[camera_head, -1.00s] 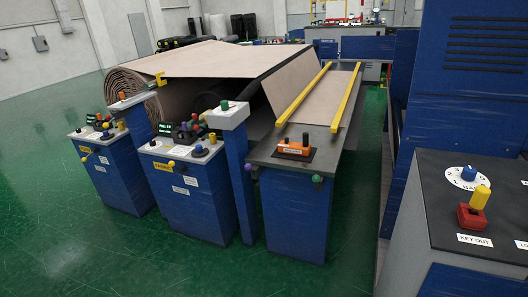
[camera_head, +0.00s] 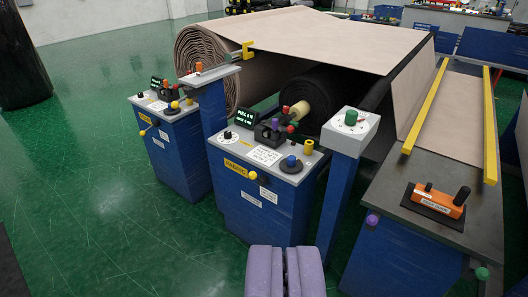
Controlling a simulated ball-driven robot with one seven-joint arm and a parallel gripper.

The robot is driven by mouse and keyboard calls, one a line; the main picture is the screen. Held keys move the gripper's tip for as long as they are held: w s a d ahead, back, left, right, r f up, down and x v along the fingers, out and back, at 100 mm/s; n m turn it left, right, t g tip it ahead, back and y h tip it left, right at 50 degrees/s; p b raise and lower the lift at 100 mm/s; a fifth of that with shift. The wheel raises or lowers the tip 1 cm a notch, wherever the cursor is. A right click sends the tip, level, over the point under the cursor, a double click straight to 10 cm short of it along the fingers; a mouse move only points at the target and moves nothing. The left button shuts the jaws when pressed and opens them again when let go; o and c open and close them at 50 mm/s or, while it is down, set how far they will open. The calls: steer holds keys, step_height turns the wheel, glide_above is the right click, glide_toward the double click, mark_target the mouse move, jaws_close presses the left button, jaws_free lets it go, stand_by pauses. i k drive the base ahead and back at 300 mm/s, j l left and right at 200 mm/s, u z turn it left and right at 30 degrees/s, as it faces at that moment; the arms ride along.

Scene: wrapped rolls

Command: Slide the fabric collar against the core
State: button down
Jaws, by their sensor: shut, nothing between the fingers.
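My gripper (camera_head: 285,272), with two purple fingers, is shut and empty at the bottom centre, in front of the middle blue console (camera_head: 235,190). That console carries a yellow label, seemingly reading FABRIC (camera_head: 234,167), and several coloured knobs. Behind it a dark roll (camera_head: 318,88) shows a cream core end (camera_head: 297,110). A large beige fabric roll (camera_head: 200,55) lies to its left, with its spiral end facing me. I cannot tell which part is the fabric collar. A yellow bracket (camera_head: 248,50) sits by the beige roll's edge.
A grey-topped post (camera_head: 350,130) with a green knob stands right of the console. A table (camera_head: 425,195) with yellow rails (camera_head: 424,105) and an orange block (camera_head: 439,199) stands further right. Another console (camera_head: 170,125) is at left. Green floor (camera_head: 100,170) is open at left.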

mark_target(289, 120)
steer(key=i+j+u, duration=0.1)
steer(key=i, duration=1.65)
steer(key=i+j+z, duration=0.15)
steer(key=i+z, duration=0.15)
steer(key=i, duration=0.25)
steer(key=i+j+z, duration=0.3)
steer(key=i, duration=0.2)
steer(key=i+j+z, duration=0.3)
steer(key=i, duration=0.2)
